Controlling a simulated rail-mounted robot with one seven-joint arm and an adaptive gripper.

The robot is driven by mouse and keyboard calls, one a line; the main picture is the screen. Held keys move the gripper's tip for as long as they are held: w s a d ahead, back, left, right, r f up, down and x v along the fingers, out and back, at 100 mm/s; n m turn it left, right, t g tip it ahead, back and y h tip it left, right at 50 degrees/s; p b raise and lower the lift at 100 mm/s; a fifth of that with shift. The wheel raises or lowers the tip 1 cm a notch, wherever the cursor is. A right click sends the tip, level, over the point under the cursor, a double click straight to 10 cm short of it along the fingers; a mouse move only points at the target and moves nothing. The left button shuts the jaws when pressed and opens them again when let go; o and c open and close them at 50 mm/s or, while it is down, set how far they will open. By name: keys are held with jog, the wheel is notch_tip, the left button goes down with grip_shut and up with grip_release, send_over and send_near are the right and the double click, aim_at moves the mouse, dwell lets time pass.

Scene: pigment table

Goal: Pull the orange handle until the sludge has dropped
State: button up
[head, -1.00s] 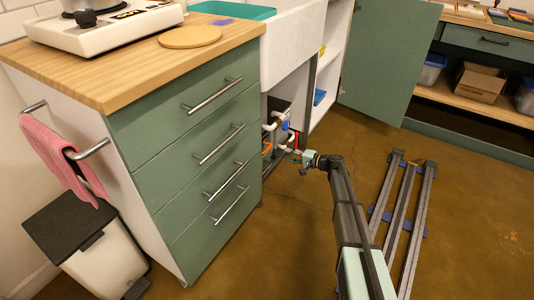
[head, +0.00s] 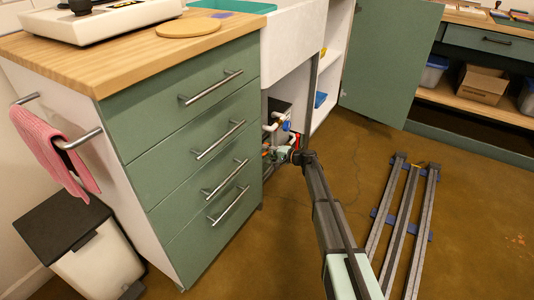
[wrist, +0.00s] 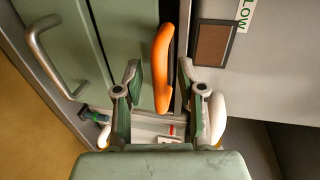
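The orange handle (wrist: 163,65) is a curved bar in the middle of the wrist view, running up and down in the picture. My gripper (wrist: 159,72) is open, with one finger on each side of the handle. The handle's lower end lies between the fingers in the picture; I cannot tell any contact, and a gap shows on both sides. In the head view my gripper (head: 281,153) reaches into the open space under the white sink, and the handle there cannot be made out clearly. The sludge is not visible.
The green drawer unit (head: 212,140) stands just left of my gripper, with metal bar handles. White pipes (head: 272,124) and a red part are close by under the sink (head: 292,45). A label with green lettering (wrist: 245,14) shows at upper right in the wrist view.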

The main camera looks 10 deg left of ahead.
grip_shut()
jog(key=shift+d, duration=0.1)
